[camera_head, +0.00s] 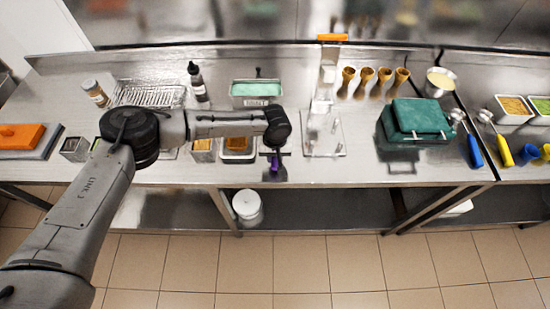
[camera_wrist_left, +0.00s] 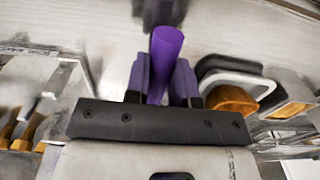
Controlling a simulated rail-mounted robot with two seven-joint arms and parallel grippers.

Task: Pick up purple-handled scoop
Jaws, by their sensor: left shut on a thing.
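The purple-handled scoop (camera_wrist_left: 165,52) shows its purple handle end between my left gripper's fingers in the left wrist view. In the head view a small part of the purple handle (camera_head: 275,163) shows below the left wrist, at the front part of the counter. My left gripper (camera_wrist_left: 162,85) is shut on the handle; in the head view the gripper (camera_head: 275,154) is mostly hidden under my arm. The scoop's bowl cannot be made out. My right gripper is not in view.
A steel counter (camera_head: 370,165) holds a green-filled container (camera_head: 256,93), a clear stand (camera_head: 322,135), a green box (camera_head: 416,121) and several cones (camera_head: 375,80). Blue-handled (camera_head: 474,150) and yellow-handled (camera_head: 504,150) scoops lie at the right. A white bucket (camera_head: 247,206) stands below.

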